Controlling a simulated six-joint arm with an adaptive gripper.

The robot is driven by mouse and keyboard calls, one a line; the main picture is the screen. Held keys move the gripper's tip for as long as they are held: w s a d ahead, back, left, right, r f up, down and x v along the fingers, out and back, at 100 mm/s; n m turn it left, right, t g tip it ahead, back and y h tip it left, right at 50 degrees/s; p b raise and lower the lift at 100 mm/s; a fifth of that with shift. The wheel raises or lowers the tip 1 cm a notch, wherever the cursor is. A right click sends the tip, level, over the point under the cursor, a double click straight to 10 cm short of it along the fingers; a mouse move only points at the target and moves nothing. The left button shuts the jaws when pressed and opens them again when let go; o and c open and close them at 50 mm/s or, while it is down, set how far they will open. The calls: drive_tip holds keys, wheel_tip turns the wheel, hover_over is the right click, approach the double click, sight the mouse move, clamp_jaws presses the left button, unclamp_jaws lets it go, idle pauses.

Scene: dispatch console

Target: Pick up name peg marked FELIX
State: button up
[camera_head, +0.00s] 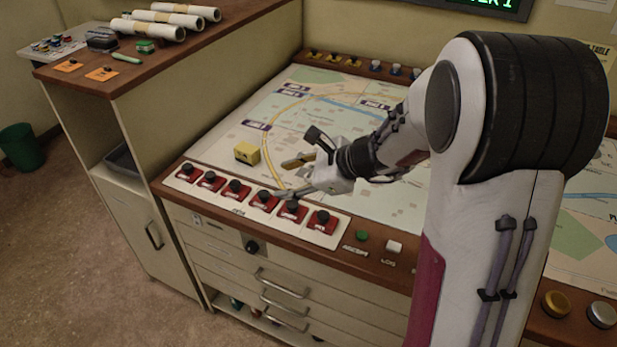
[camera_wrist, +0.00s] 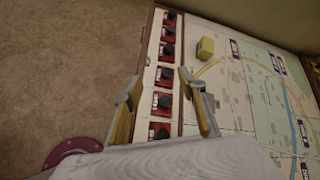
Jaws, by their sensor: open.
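Several red name pegs with black knobs stand in a row on a white strip (camera_head: 340,236) along the console's front edge. Their labels are too small to read, so I cannot tell which is FELIX. My gripper (camera_head: 285,178) is open and empty, above the right half of the row. In the wrist view, its two fingers (camera_wrist: 160,76) spread to either side of the row. A red peg (camera_wrist: 165,75) shows between the fingertips, with another peg (camera_wrist: 165,101) nearer the palm. A further peg (camera_head: 322,221) stands at the right end of the row in the head view.
A yellow block (camera_head: 247,152) stands on the map (camera_head: 225,140), just behind the row. A green button (camera_head: 361,235) and a white button (camera_head: 394,246) are to its right. Blue and yellow pegs (camera_head: 355,62) line the map's back edge. Paper rolls (camera_head: 170,18) lie on the left cabinet.

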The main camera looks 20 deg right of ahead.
sight(309, 175)
drive_tip(key=w+d+f+m, duration=0.2)
drive_tip(key=d+f+m, duration=0.1)
drive_tip(key=d, duration=0.1)
drive_tip(key=w+d+f+m+t+h, duration=0.1)
drive_tip(key=w+d+f+m, duration=0.1)
drive_tip(key=d+f+m, duration=0.1)
drive_tip(key=w+d+f+m+t+h, duration=0.1)
drive_tip(key=w+d+f+m, duration=0.2)
drive_tip(key=d+f, duration=0.1)
drive_tip(key=shift+w+d+f, duration=0.1)
drive_tip(key=shift+d+f, duration=0.05)
drive_tip(key=shift+d, duration=0.25)
drive_tip(key=shift+x, duration=1.3)
drive_tip(key=shift+w, duration=0.15)
drive_tip(key=shift+x, duration=2.45)
drive_tip(key=shift+w+d, duration=0.15)
drive_tip(key=shift+w, duration=0.05)
drive_tip(key=c, duration=0.9)
